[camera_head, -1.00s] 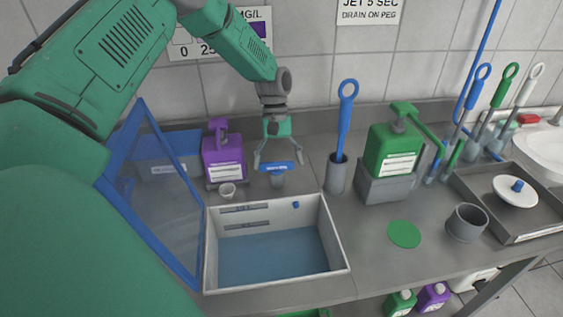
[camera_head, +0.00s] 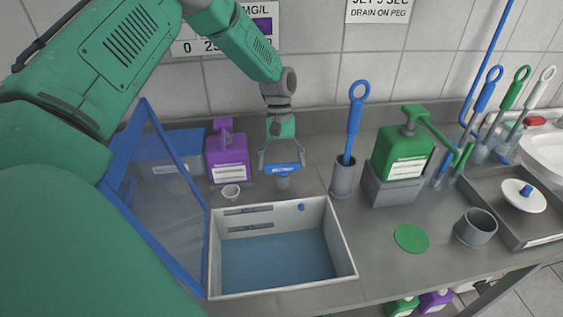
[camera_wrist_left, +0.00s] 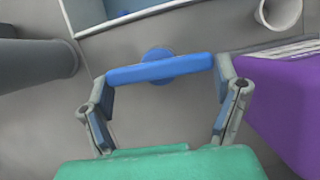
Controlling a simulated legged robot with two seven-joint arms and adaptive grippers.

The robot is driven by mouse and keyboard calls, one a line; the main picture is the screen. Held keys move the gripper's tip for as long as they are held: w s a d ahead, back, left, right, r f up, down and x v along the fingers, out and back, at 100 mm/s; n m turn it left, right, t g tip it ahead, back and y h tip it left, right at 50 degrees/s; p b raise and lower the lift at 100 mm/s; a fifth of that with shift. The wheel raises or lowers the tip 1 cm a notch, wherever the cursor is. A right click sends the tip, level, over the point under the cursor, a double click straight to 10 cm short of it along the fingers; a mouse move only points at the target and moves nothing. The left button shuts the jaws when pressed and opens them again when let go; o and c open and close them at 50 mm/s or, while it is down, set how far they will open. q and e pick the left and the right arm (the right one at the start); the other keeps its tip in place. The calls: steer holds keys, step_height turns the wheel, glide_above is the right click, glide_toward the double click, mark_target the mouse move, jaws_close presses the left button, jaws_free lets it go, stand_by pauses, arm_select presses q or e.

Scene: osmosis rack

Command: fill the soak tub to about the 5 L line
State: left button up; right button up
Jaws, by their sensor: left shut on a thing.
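The soak tub (camera_head: 341,240) is a pale open box on the counter, with blue liquid (camera_head: 275,260) in its lower part. Grey strips (camera_head: 250,226) mark its inner far wall; their lettering is too small to read. A blue knob (camera_head: 301,207) sits on that wall. My left gripper (camera_head: 282,167) points down and is shut on this handle. In the left wrist view the handle (camera_wrist_left: 160,69) spans between the fingers (camera_wrist_left: 165,90). My right gripper is out of view.
A blue-framed clear lid (camera_head: 160,190) stands open at the tub's left. A purple bottle (camera_head: 227,155) and small white cup (camera_head: 230,191) are left of the handle. A grey holder (camera_head: 343,178) and green bottle (camera_head: 403,153) stand right. Bare counter lies before the green disc (camera_head: 411,238).

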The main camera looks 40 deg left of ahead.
arm_select(q)
steer(key=m, duration=0.2)
steer(key=m+g+y+p, duration=0.1)
steer(key=m, duration=0.1)
steer(key=shift+s+d+f, duration=0.15)
steer(key=shift+d, duration=0.2)
steer(key=o, duration=1.1)
steer(key=shift+c, duration=0.2)
steer(key=shift+r, duration=0.2)
steer(key=shift+r, duration=0.2)
steer(key=v, duration=1.1)
steer(key=shift+w+r, duration=0.25)
